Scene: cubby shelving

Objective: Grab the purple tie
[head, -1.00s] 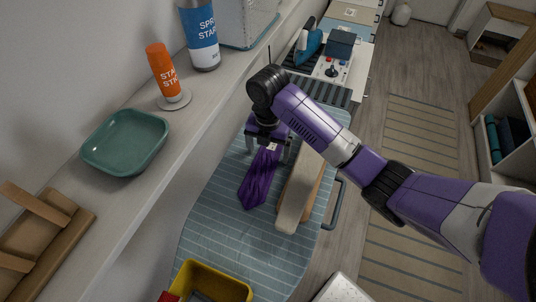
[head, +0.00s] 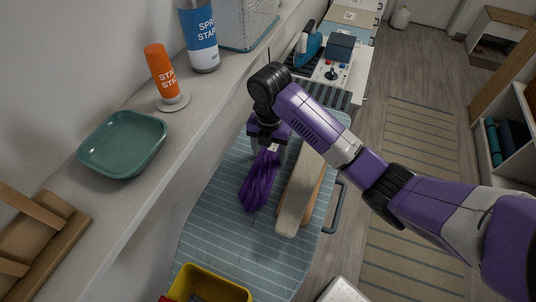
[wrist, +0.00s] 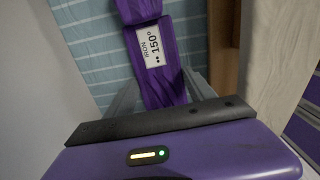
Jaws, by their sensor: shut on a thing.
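The purple tie (head: 261,180) hangs from my gripper (head: 267,146) in the head view, bunched at its top, over the blue striped ironing board (head: 215,228). My gripper is shut on the tie near its upper end. In the wrist view the tie (wrist: 160,85) runs up between the grey fingers, with a white label (wrist: 152,46) reading "IRON 150°". I cannot tell whether the tie's lower end touches the board.
A beige padded board with a wooden edge (head: 297,200) stands on the ironing board just right of the tie. A shelf with a green tray (head: 123,143), an orange bottle (head: 160,70) and a spray bottle (head: 201,38) runs along the left. A yellow bin (head: 208,285) is at the front.

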